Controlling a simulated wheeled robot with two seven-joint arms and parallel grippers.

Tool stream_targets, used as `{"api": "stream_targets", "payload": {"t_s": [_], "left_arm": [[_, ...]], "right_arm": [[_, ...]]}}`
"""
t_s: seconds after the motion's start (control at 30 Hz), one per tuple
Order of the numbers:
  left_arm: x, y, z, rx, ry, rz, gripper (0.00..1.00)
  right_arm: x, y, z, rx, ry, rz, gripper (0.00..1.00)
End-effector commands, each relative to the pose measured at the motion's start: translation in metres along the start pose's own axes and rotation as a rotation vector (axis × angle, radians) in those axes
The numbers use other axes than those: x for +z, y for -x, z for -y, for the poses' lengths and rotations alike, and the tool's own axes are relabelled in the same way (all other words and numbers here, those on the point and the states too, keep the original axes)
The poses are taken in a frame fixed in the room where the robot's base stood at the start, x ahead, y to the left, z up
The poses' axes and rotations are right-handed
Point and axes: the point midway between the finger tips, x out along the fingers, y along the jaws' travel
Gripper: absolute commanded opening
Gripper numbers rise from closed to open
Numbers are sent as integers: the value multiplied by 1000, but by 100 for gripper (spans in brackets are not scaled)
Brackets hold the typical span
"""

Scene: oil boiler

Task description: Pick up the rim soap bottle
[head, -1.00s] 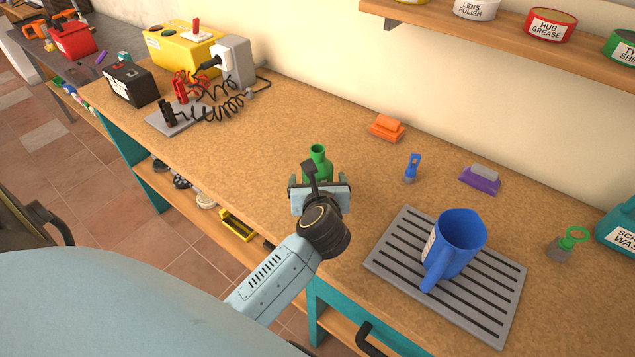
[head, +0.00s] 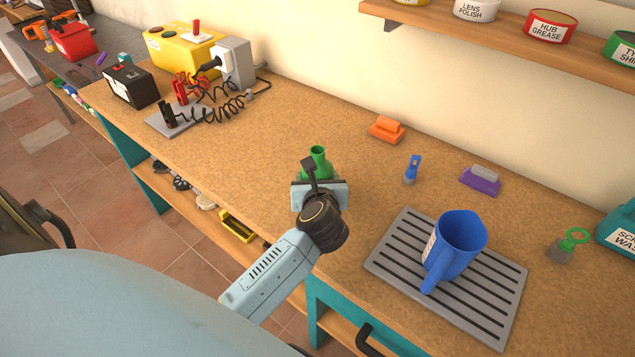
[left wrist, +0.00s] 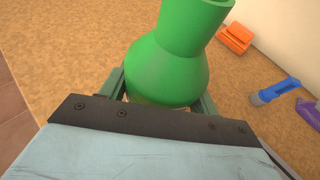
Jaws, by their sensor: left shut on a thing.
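A green bottle (head: 318,160), which I take to be the rim soap bottle, stands upright on the bench near its front edge. My left gripper (head: 319,182) reaches over the front edge to it. In the left wrist view the green bottle (left wrist: 172,65) is close up, with a gripper finger on each side of its body. My left gripper (left wrist: 165,92) is shut on the bottle. Its lower part and any label are hidden behind the gripper. My right gripper is not in view.
A blue jug (head: 457,243) stands on a grey slatted mat (head: 497,307) to the right. An orange block (head: 387,129), a blue tool (head: 412,169) and a purple brush (head: 480,180) lie behind. A charger rig (head: 232,62) is at the left.

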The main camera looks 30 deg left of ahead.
Motion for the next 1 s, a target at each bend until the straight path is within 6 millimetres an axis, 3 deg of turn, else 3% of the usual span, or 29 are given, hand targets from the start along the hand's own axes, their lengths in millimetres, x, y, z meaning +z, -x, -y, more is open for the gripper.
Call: {"api": "stream_targets", "payload": {"t_s": [0.17, 0.6, 1.0], "left_arm": [[10, 4, 0, 0, 2, 2, 32], [84, 34, 1, 0, 5, 3, 32], [94, 38, 0, 1, 0, 2, 32]], "right_arm": [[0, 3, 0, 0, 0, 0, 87], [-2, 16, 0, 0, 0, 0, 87], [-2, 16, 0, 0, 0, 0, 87]]}}
